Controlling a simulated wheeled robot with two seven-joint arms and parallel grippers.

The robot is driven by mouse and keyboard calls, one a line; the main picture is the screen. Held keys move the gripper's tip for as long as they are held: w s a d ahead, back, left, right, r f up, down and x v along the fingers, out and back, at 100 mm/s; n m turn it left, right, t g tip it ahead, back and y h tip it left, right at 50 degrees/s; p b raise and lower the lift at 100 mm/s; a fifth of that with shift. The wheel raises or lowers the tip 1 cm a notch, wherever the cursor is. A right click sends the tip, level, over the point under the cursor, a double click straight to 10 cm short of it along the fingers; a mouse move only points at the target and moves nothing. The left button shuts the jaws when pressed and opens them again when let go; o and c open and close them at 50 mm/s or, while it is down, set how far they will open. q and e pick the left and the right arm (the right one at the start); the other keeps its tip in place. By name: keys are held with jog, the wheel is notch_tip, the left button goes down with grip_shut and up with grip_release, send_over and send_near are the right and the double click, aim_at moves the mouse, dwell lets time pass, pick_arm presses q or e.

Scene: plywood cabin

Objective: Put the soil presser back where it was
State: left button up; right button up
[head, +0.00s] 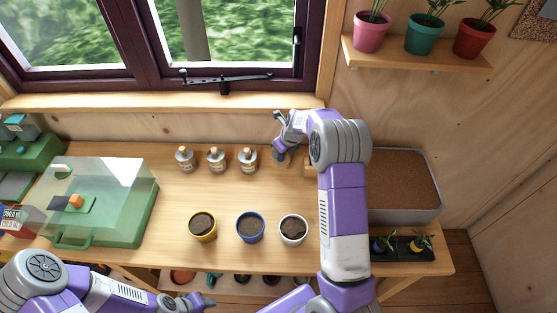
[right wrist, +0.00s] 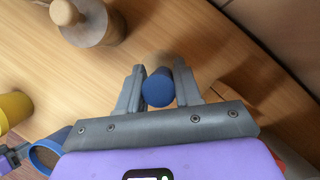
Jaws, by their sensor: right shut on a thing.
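The soil presser has a blue round end (right wrist: 158,88) that sits between the two grey fingers in the right wrist view. My right gripper (right wrist: 158,90) is shut on it. In the head view this gripper (head: 280,143) is at the back of the table, right of the bottles, and a pale lower part (head: 281,160) shows under it. I cannot tell whether the presser touches the table. My left gripper (head: 200,302) is low at the bottom edge of the head view, in front of the table; its fingers are too unclear to tell their state.
Several corked bottles (head: 217,160) stand left of the right gripper. Yellow (head: 203,237), blue (head: 250,238) and white (head: 293,238) soil pots stand in front. A green clear-lidded box (head: 70,240) is at left. A soil tray (head: 437,212) lies at right, partly behind my right arm.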

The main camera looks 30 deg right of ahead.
aim_at(280, 159)
jog(key=shift+w+f, duration=0.1)
jog(key=shift+f, duration=2.35)
jog(key=shift+f+b, duration=0.1)
jog(key=shift+b, duration=0.2)
jog(key=o, duration=0.9)
jog(key=shift+f, duration=0.1)
jog(key=shift+o, duration=0.2)
jog(key=shift+r, duration=0.25)
jog(key=p+v, duration=0.1)
jog(key=v, duration=1.1)
jog(key=shift+p, duration=0.35)
